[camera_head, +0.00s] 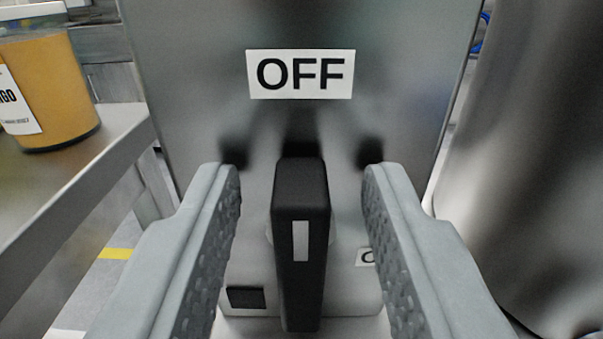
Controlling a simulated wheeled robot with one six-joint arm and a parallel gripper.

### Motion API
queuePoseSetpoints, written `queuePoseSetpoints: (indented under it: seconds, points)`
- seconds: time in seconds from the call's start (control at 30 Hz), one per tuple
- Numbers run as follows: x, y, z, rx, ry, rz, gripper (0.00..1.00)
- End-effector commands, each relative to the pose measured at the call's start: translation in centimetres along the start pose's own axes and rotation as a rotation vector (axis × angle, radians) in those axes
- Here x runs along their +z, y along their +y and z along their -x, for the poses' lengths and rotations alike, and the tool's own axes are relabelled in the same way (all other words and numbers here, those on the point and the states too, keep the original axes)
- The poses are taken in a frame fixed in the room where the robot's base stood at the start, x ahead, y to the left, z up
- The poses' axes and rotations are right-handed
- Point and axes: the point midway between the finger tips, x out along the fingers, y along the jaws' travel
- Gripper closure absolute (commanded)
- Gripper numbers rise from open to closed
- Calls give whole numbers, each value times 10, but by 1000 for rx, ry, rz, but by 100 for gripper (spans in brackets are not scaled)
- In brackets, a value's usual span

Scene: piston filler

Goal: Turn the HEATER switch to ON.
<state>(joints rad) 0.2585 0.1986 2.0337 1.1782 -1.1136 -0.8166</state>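The switch knob (301,230) is a black upright lever with a pale stripe on its front. It stands vertical, below an OFF label (301,74) on a grey metal panel (200,60). Part of another label (366,257), showing a letter like "O" or "C", sits low at the right, mostly hidden by my right finger. No HEATER wording is visible. My gripper (302,190) is open, with one textured grey finger on each side of the knob. A gap shows between the knob and each finger.
At the left, a metal shelf (75,170) holds a jar (60,85) of orange contents with a white label. A large rounded metal body (540,180) stands close on the right. A small black square (247,297) lies low left of the knob.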

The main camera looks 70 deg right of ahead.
Motion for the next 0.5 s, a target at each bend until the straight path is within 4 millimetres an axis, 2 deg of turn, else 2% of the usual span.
queuePoseSetpoints:
  seconds: [0.23,0.4,0.43,0.5]
  points:
    - [0,0,0,0,0,0,64]
    - [0,0,0,0,0,0,97]
    - [0,0,0,0,0,0,100]
    - [0,0,0,0,0,0,100]
